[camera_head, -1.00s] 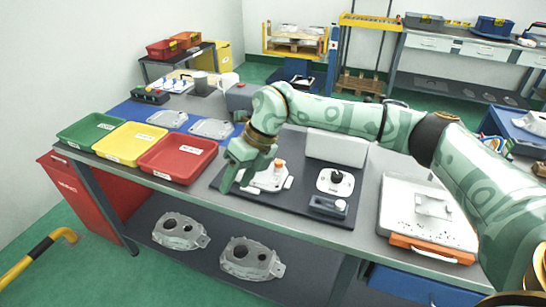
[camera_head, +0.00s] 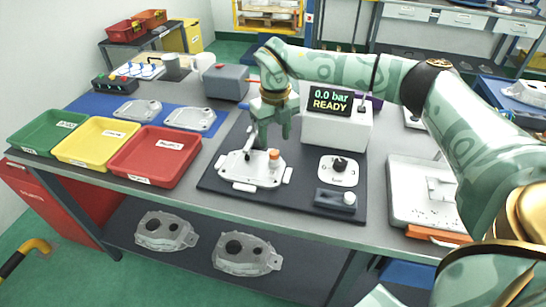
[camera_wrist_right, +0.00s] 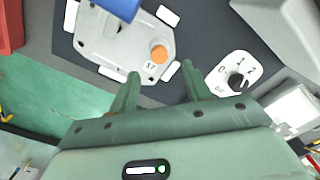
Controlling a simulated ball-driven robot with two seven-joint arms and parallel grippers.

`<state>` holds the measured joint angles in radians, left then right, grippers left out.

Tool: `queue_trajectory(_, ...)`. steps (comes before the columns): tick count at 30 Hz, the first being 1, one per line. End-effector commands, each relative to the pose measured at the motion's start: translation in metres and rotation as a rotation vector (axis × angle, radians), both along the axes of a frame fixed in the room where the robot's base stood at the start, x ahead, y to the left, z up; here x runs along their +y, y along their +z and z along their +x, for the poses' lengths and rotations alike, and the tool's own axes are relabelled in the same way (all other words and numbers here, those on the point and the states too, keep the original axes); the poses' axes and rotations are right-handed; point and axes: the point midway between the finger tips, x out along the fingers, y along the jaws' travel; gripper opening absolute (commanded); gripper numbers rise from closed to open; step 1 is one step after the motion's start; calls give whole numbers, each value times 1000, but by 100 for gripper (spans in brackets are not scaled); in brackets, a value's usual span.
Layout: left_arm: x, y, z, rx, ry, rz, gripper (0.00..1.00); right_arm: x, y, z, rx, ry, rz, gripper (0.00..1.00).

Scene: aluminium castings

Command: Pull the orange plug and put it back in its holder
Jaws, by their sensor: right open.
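The orange plug (camera_head: 273,154) stands upright in the right part of a pale aluminium casting (camera_head: 246,171) on a dark mat. It also shows in the right wrist view (camera_wrist_right: 158,52), beside a small printed mark on the casting. My right gripper (camera_head: 272,136) hangs fingers down just above and behind the plug in the head view. In the wrist view its two fingers (camera_wrist_right: 160,77) are apart with nothing between them, and the plug lies beyond their tips. My left gripper is out of view.
A dial plate (camera_head: 339,170) sits right of the casting. Red (camera_head: 155,154), yellow (camera_head: 96,141) and green (camera_head: 47,132) trays stand left.

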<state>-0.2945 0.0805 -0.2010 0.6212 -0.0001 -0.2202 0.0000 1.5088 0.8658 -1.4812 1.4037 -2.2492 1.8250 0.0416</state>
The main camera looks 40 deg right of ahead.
Motion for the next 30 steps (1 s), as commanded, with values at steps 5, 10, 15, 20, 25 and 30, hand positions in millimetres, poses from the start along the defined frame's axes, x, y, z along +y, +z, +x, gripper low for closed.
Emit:
queue_trajectory(5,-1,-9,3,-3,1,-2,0,0,-21,2,4,1,-1,48)
queue_trajectory(10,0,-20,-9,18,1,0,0,-1,-50,3,5,0,-1,48)
queue_trajectory(15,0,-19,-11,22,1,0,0,0,-52,4,-1,0,0,48)
queue_trajectory(20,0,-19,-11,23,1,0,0,0,-51,4,-1,1,0,29)
queue_trajectory(25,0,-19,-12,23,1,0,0,0,-51,4,0,1,0,0)
queue_trajectory(30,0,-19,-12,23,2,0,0,0,-51,4,0,1,0,0)
